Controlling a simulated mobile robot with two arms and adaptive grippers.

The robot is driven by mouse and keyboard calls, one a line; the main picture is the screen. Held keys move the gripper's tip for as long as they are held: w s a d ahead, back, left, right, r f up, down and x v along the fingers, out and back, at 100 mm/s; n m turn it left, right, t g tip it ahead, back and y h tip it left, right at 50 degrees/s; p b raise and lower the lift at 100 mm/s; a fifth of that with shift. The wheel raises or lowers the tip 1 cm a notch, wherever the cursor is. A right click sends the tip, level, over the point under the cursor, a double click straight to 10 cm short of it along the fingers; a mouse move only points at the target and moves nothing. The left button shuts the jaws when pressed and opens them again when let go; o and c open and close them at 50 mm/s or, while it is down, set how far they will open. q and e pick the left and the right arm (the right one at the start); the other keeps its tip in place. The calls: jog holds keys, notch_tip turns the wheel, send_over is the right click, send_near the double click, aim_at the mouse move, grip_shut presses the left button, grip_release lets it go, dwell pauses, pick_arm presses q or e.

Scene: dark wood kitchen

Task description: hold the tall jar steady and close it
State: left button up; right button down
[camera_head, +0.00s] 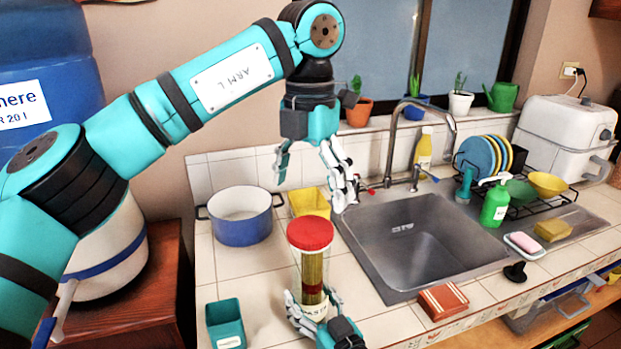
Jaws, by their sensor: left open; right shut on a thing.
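The tall jar (311,265) stands upright on the tiled counter, clear-sided with long yellowish contents and a label near its base. A red lid (310,233) sits on its top; I cannot tell whether it is pressed or screwed tight. My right gripper (314,304) is shut around the lower part of the jar and partly hides its label. My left gripper (312,190) is open and empty, fingers pointing down, above and behind the lid, apart from it.
A blue pot (241,228) and a yellow container (309,203) stand behind the jar. A teal container (225,325) is at front left. The sink (425,245) with its faucet (388,150) lies to the right.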

aim_at(310, 229)
pick_arm(q)
jog(key=n, duration=0.4)
jog(key=shift+r+n, duration=0.2)
jog(key=shift+n, duration=0.2)
jog(key=n, duration=0.5)
jog(key=shift+r+n, duration=0.15)
jog(key=shift+n, duration=0.15)
jog(key=shift+f, duration=4.05)
